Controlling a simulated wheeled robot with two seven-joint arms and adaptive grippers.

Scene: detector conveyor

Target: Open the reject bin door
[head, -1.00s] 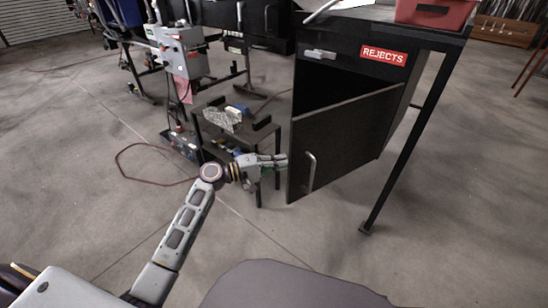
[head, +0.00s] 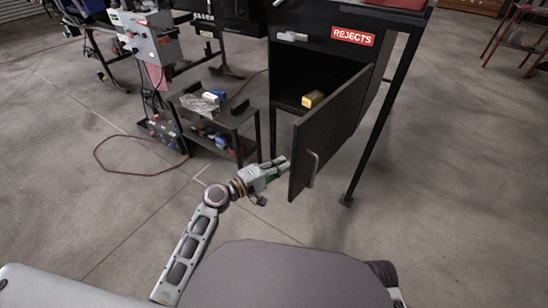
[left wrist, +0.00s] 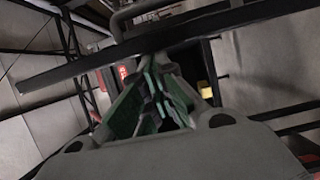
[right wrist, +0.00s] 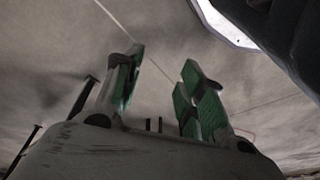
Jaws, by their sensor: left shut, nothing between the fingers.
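The reject bin door (head: 335,125) is a black panel under the red REJECTS sign (head: 352,36). It stands swung open toward me, with a grey bar handle (head: 312,168) on its outer face. My left gripper (head: 284,163) is shut and empty, its tips at the inner side of the door's free edge. I cannot tell whether they touch it. In the left wrist view the closed fingers (left wrist: 160,95) point at the door's dark edge (left wrist: 225,22). My right gripper (right wrist: 160,75) shows only in the right wrist view, open and empty over floor.
A yellow box (head: 313,98) lies inside the bin. A small black shelf cart (head: 240,122) with several items stands left of the bin. A red cable (head: 125,172) lies on the floor. A black table leg (head: 372,135) stands right of the door.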

